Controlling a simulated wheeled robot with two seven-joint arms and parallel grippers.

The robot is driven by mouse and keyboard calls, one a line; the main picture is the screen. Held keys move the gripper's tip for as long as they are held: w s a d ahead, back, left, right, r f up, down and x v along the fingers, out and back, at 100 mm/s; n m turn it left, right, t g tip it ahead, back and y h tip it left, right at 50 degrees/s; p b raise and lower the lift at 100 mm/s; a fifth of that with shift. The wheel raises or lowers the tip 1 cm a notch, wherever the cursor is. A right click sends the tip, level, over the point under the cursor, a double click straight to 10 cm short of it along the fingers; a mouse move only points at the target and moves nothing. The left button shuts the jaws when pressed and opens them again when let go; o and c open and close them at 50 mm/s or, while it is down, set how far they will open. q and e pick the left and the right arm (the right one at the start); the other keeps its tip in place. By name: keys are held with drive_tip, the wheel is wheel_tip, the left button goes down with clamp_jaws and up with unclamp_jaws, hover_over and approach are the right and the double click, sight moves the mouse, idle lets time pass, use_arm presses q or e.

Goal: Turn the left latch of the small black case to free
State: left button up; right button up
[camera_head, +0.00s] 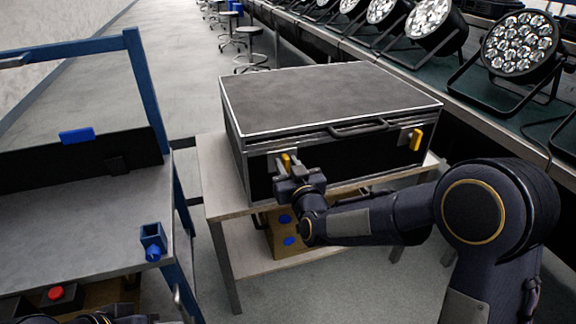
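The black case (335,95) stands closed on a small table, with silver edging and a dark handle (358,128) on its front. Its left latch is a yellow lever (286,160) on a pale plate, partly hidden by my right gripper. The right latch (416,139) is a yellow lever standing upright on its plate. My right gripper (288,168) is at the left latch, with its fingertips beside the yellow lever. I cannot tell whether the fingers are closed on it. My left gripper is not clearly in view; only dark arm parts show at the bottom left.
The table (218,180) has a lower shelf with a box bearing blue parts (284,219). A blue-framed grey workbench (80,225) stands at the left. Several par cans (520,45) line a bench at the right. Stools (250,45) stand behind on open floor.

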clamp_jaws()
drive_tip(key=shift+n, duration=0.3)
drive_tip(key=n, duration=0.2)
drive_tip(key=shift+s+a+f+n+b, duration=0.1)
drive_tip(key=shift+a+n+b, duration=0.2)
drive_tip(key=shift+b, duration=0.1)
drive_tip(key=n, duration=0.5)
drive_tip(key=f+n, duration=0.1)
drive_tip(key=n, duration=0.3)
drive_tip(key=a+n, duration=0.1)
drive_tip(key=n, duration=0.4)
drive_tip(key=shift+s+f+n, duration=0.2)
drive_tip(key=shift+n, duration=0.1)
